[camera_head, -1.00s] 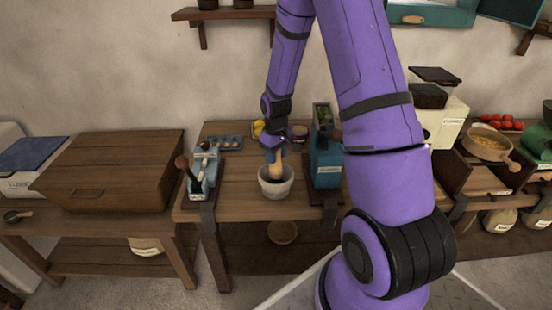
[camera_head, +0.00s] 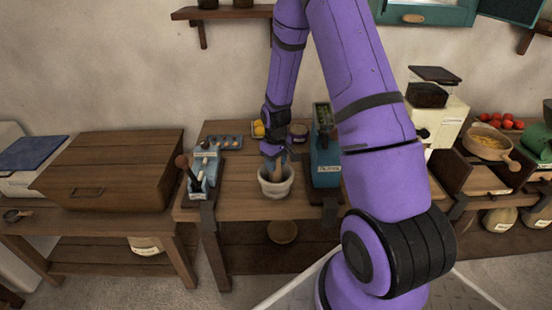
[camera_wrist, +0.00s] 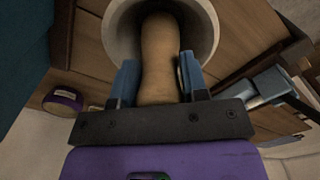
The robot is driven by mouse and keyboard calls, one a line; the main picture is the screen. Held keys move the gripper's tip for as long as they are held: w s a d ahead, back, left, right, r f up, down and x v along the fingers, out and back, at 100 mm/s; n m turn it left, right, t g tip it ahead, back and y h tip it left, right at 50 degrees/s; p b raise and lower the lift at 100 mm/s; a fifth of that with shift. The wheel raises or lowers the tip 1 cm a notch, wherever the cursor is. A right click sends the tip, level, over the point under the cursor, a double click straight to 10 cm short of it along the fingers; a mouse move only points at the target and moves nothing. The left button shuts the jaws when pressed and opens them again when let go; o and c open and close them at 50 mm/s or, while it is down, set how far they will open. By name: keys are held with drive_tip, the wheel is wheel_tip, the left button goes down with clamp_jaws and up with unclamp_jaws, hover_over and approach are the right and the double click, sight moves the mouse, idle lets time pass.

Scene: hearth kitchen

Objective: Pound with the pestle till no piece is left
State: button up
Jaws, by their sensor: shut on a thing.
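A pale stone mortar (camera_head: 276,187) stands on the wooden bench, and its rim and inside wall show in the wrist view (camera_wrist: 207,28). My gripper (camera_head: 272,154) is just above the mortar's mouth. Its two blue fingers (camera_wrist: 160,80) are shut on a light wooden pestle (camera_wrist: 159,50). The pestle points down into the mortar; a short part of it shows in the head view (camera_head: 278,172). Its lower end and whatever lies at the mortar's bottom are hidden.
A blue machine (camera_head: 325,163) stands close right of the mortar. A blue-grey lever tool (camera_head: 203,172) stands to the left. A yellow-filled dish (camera_head: 258,130) and a jar (camera_head: 299,132) are behind. Bare bench lies between mortar and lever tool.

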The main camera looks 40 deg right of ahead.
drive_tip(key=shift+f, duration=0.5)
drive_tip(key=shift+r, duration=2.3)
drive_tip(key=shift+f, duration=0.2)
drive_tip(key=shift+f, duration=2.05)
drive_tip(key=shift+r, duration=2.2)
drive_tip(key=shift+f, duration=2.2)
